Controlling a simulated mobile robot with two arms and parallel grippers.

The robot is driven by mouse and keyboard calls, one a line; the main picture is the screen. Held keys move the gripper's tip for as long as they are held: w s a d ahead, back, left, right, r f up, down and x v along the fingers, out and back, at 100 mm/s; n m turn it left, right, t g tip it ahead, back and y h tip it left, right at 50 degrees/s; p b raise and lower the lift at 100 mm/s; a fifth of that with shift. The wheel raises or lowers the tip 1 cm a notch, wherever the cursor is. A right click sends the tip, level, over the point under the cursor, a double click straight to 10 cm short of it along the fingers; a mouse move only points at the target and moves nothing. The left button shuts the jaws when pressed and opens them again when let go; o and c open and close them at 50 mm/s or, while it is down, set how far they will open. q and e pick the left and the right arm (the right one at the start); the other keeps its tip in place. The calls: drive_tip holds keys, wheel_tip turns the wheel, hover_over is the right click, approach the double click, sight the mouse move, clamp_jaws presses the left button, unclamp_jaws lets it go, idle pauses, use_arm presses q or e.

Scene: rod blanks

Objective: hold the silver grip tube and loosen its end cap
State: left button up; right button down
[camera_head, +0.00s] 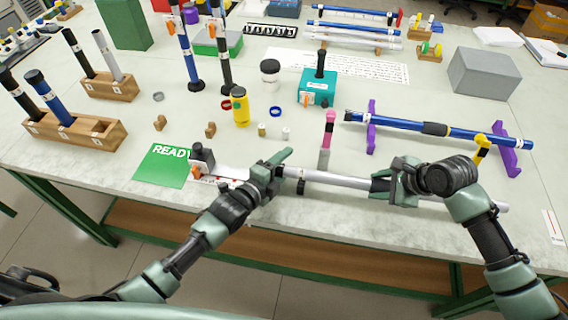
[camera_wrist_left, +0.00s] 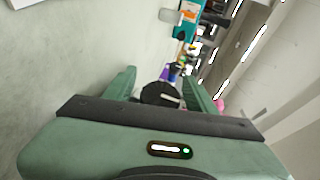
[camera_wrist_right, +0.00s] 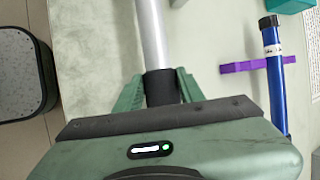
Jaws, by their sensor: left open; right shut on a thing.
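The silver grip tube (camera_head: 340,180) lies level along the front of the table. My right gripper (camera_head: 388,186) is shut on its dark grip; in the right wrist view that black grip (camera_wrist_right: 161,88) sits between the fingers, with the bare silver tube (camera_wrist_right: 152,35) running away from it. My left gripper (camera_head: 282,168) is open at the tube's left end. In the left wrist view a round black end cap (camera_wrist_left: 161,94) shows between the spread fingers (camera_wrist_left: 165,92). Whether either finger touches the cap I cannot tell. In the head view the left hand mostly hides the cap.
A green READY mat (camera_head: 165,168) lies left of my left gripper. A blue tube (camera_head: 400,122) rests on purple stands (camera_head: 371,128) behind the right arm. A yellow bottle (camera_head: 240,108), a teal box (camera_head: 318,88) and wooden racks (camera_head: 100,132) stand further back.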

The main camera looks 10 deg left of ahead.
use_arm(q)
clamp_jaws()
drive_tip(key=shift+s+f+g, duration=0.1)
drive_tip(key=shift+f+g, duration=0.1)
drive_tip(key=shift+g, duration=0.5)
unclamp_jaws()
